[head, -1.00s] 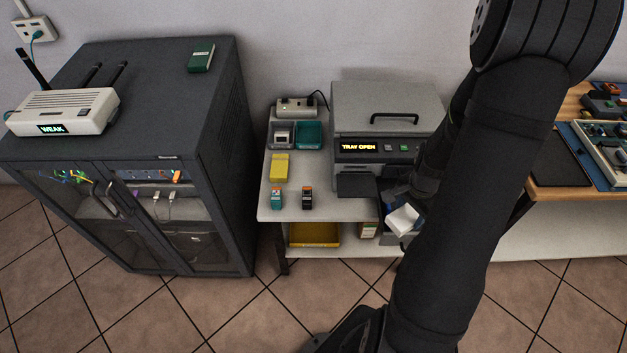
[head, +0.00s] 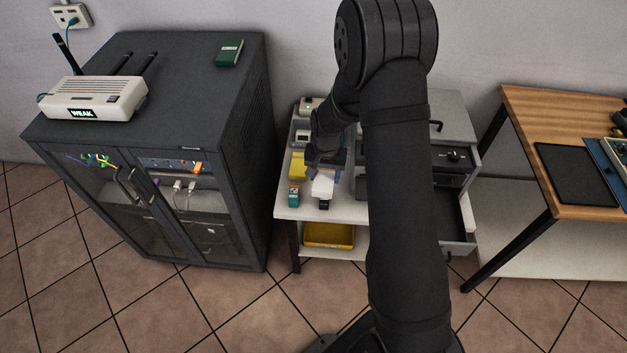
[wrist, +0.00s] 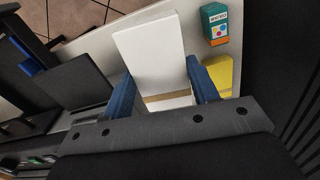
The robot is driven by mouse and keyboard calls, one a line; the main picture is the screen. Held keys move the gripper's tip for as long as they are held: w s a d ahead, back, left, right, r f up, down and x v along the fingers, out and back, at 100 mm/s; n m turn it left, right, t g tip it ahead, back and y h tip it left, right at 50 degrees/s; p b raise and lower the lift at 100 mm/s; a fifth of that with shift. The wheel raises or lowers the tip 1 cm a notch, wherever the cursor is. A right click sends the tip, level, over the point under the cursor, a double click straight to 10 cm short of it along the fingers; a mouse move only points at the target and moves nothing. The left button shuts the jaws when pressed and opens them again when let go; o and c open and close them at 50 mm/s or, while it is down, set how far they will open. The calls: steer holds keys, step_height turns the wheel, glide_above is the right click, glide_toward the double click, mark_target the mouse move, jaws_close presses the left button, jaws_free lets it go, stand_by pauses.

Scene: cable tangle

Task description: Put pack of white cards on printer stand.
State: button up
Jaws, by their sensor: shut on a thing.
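My gripper (head: 320,168) is shut on the pack of white cards (head: 323,185), which sticks out from between the fingers. In the wrist view the two blue fingers of my gripper (wrist: 160,85) clasp the white pack (wrist: 152,48), which has a tan band near its base. The printer stand (head: 346,210) is a white-topped table. I cannot tell whether the pack touches the top. My arm hides the stand's middle and part of the printer (head: 455,110).
A teal cartridge (head: 294,195) stands left of the pack. A black cartridge (head: 324,204) shows just below the pack. An open drawer (head: 460,218) juts out at the stand's right. A yellow tray (head: 330,235) lies on the lower shelf. A dark cabinet (head: 200,130) stands to the left.

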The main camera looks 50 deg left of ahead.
steer(key=w+a+f, duration=0.2)
steer(key=w, duration=0.1)
steer(key=shift+w+a+f, duration=0.1)
steer(key=shift+w+a, duration=0.05)
steer(key=shift+a, duration=0.25)
steer(key=w+a+n, duration=0.1)
steer(key=w+a, duration=0.4)
steer(key=f, duration=0.9)
steer(key=shift+w+f, duration=0.2)
steer(key=shift+f, duration=0.15)
steer(key=shift+f, duration=0.15)
steer(key=o, duration=1)
steer(key=shift+o, duration=0.2)
step_height(320, 180, up, 12)
